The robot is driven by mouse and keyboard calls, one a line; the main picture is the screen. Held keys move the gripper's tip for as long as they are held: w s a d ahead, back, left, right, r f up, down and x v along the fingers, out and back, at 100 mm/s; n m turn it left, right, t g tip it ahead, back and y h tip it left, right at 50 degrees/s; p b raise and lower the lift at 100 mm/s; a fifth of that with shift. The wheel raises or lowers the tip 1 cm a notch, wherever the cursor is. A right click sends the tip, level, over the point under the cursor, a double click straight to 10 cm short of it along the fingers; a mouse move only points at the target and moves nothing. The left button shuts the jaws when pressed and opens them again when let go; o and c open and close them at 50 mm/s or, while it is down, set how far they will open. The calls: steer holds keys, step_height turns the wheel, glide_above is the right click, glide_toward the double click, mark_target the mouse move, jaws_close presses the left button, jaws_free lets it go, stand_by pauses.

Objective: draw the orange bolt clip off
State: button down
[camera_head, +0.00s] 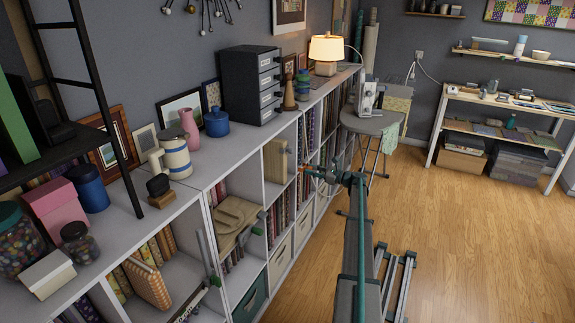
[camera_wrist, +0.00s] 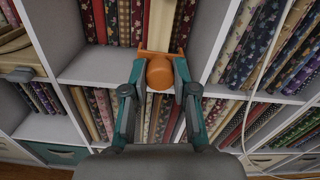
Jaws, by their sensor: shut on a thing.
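The orange bolt clip (camera_wrist: 160,72) is in the middle of the wrist view, with a rounded knob toward me and a flat bracket behind it. The bracket sits across the lower part of a cream fabric bolt (camera_wrist: 162,24), at the front of a cubby. My gripper (camera_wrist: 160,84) has its teal and dark fingers on either side of the knob, shut on it. In the head view my gripper (camera_head: 312,172) reaches left to the shelf front. The clip is too small to make out surely there. The knob hides part of the bracket.
Patterned bolts (camera_wrist: 122,20) stand left of the cream one, and more fill the neighbouring cubbies. A white upright divider (camera_wrist: 222,40) is close on the right. A white cable (camera_wrist: 262,75) hangs further right. A grey round stand (camera_head: 370,122) is behind my arm.

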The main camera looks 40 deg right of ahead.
steer(key=v, duration=0.3)
steer(key=shift+s+d, duration=0.15)
steer(key=shift+s, duration=0.2)
